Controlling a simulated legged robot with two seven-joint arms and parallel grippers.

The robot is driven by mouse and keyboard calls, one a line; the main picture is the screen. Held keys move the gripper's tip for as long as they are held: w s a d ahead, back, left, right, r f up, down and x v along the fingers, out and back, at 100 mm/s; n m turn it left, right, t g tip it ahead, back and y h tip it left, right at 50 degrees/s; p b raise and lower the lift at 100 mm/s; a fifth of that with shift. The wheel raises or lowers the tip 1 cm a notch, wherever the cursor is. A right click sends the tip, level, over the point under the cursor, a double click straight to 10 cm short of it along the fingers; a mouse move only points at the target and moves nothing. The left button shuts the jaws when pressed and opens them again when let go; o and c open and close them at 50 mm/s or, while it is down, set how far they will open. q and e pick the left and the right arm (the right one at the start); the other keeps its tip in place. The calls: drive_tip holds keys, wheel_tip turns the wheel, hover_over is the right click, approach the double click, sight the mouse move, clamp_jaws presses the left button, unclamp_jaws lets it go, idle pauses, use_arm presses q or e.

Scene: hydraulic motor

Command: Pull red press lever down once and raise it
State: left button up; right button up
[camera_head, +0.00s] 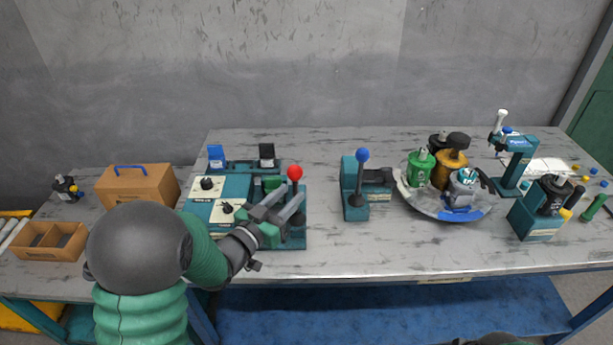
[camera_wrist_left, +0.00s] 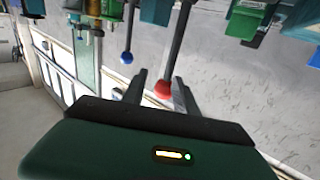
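The red press lever (camera_head: 294,173) has a red ball on a dark rod and stands upright at the right side of the green-and-cream press station (camera_head: 235,188). My left gripper (camera_head: 290,198) is over that station with its two grey fingers apart, just below and beside the red ball. In the left wrist view the red ball (camera_wrist_left: 163,89) shows between the spread fingers of the left gripper (camera_wrist_left: 162,85). I cannot tell whether a finger touches the lever. My forearm hides part of the station's front. My right gripper is not in view.
A blue-knobbed lever unit (camera_head: 355,190) stands right of the station. Farther right are a round tray (camera_head: 420,205) of motor parts and a teal press stand (camera_head: 515,165). The table front between the two lever units is clear.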

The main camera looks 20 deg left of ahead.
use_arm(q)
drive_tip(key=x, duration=0.9)
drive_tip(key=shift+a, duration=0.4)
drive_tip(key=shift+a+f, duration=0.2)
drive_tip(key=shift+a, duration=0.5)
clamp_jaws()
drive_tip(key=shift+d, duration=0.25)
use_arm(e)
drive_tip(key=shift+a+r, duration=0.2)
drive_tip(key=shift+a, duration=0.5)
use_arm(q)
drive_tip(key=shift+r, duration=0.1)
